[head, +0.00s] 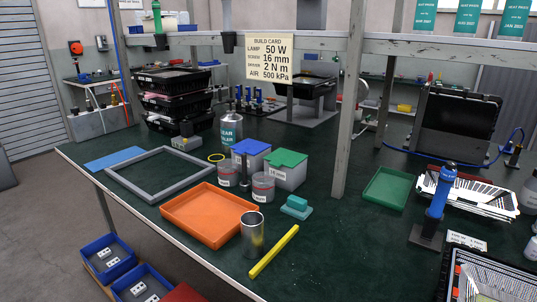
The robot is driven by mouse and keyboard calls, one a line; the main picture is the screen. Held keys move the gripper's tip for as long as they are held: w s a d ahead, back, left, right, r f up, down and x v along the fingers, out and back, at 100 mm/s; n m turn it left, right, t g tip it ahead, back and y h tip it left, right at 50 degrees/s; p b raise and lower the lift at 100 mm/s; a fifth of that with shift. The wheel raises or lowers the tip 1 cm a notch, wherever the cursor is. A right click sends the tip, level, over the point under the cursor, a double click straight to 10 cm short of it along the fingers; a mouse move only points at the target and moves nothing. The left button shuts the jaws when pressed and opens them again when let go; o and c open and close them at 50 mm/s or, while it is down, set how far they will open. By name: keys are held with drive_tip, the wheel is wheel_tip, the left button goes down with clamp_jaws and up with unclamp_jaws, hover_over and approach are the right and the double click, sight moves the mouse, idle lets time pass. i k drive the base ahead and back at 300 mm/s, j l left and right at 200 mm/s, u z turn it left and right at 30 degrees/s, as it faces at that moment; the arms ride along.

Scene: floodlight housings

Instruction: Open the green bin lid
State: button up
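The bin with the green lid stands near the middle of the dark green workbench in the head view. Its green lid (287,158) lies flat over the top and looks closed. Its light grey body (290,177) carries a small label that seems to read 16 mm. A similar bin with a blue lid (250,147) stands close behind it to the left, its lid also down. My gripper is not in view.
Labelled cans (263,187) stand just in front of the green-lidded bin. A teal block (297,203), an orange tray (208,214), a metal cup (252,235) and a yellow bar (274,251) lie nearer. A grey upright post (350,120) rises to the right.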

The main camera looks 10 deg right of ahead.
sight(284, 157)
drive_tip(key=i+j+z, duration=0.2)
drive_tip(key=j, duration=0.15)
drive_tip(key=j+z, duration=0.15)
drive_tip(key=j, duration=0.15)
drive_tip(key=i+j+z, duration=0.2)
drive_tip(key=j, duration=0.15)
drive_tip(key=i+j+z, duration=0.15)
drive_tip(key=j, duration=0.15)
drive_tip(key=i+j+z, duration=0.2)
drive_tip(key=j+z, duration=0.15)
drive_tip(key=j, duration=0.3)
drive_tip(key=i, duration=0.1)
